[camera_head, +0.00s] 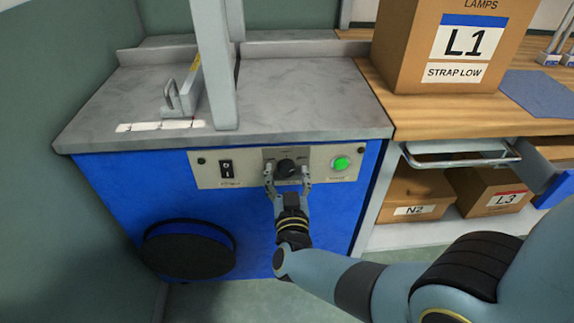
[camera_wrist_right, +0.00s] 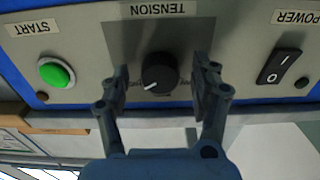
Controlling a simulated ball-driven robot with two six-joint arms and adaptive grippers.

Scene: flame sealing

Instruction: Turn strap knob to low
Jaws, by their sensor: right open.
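The strap knob (camera_head: 287,167) is a black round dial in the middle of the control panel on the blue machine (camera_head: 330,210). In the right wrist view the knob (camera_wrist_right: 159,73) sits under the word TENSION, upside down there, with a white pointer mark towards its lower left. My right gripper (camera_head: 288,176) is in front of the panel with one finger on each side of the knob. In the wrist view the right gripper (camera_wrist_right: 158,88) is open, with gaps between the fingers and the knob. My left gripper is not in view.
A green START button (camera_head: 341,163) and a black POWER switch (camera_head: 227,169) flank the knob. A box marked L1 STRAP LOW (camera_head: 410,50) stands on the wooden bench. Boxes N2 (camera_head: 415,192) and L3 (camera_head: 485,190) sit on the shelf below.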

